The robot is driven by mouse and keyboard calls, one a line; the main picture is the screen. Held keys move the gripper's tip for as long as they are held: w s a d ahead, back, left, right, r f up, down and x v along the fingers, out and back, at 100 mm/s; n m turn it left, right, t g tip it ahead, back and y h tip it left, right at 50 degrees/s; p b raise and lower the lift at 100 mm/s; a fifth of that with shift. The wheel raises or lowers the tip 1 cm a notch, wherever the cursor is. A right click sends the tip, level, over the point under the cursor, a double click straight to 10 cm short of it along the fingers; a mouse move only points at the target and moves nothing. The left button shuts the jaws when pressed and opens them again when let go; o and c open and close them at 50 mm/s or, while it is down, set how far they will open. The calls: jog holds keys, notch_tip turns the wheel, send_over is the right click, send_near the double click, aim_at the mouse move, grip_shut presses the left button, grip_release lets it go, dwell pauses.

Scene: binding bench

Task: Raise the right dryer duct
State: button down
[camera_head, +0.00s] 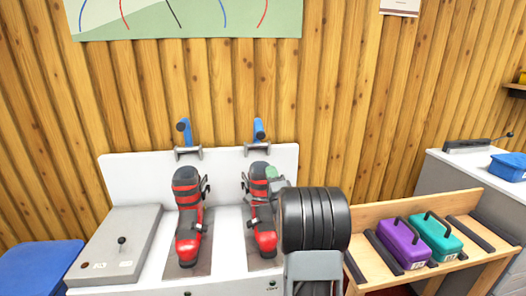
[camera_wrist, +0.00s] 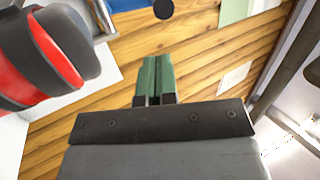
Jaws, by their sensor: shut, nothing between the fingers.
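The right dryer duct (camera_head: 259,130) is a blue tube on a grey bracket at the white back panel, above the right red and black boot (camera_head: 264,220). A matching left duct (camera_head: 184,132) is above the left boot (camera_head: 188,215). My gripper (camera_head: 271,173) is beside the upper part of the right boot, below the right duct and apart from it. In the wrist view its green fingers (camera_wrist: 158,77) are shut together and empty. A dark blue round end (camera_wrist: 163,9), seemingly the right duct's, shows beyond the fingertips. My arm hides part of the bench's right side.
A red and black boot (camera_wrist: 45,55) is close on the left of the wrist view. A grey box with a knob (camera_head: 118,250) is left of the boots. Purple (camera_head: 402,243) and teal (camera_head: 436,236) handled blocks sit in a wooden rack at right.

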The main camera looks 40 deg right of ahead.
jog(key=p+x, duration=0.3)
jog(key=x, duration=1)
jog(key=shift+w+d+r, duration=0.2)
jog(key=shift+d, duration=0.05)
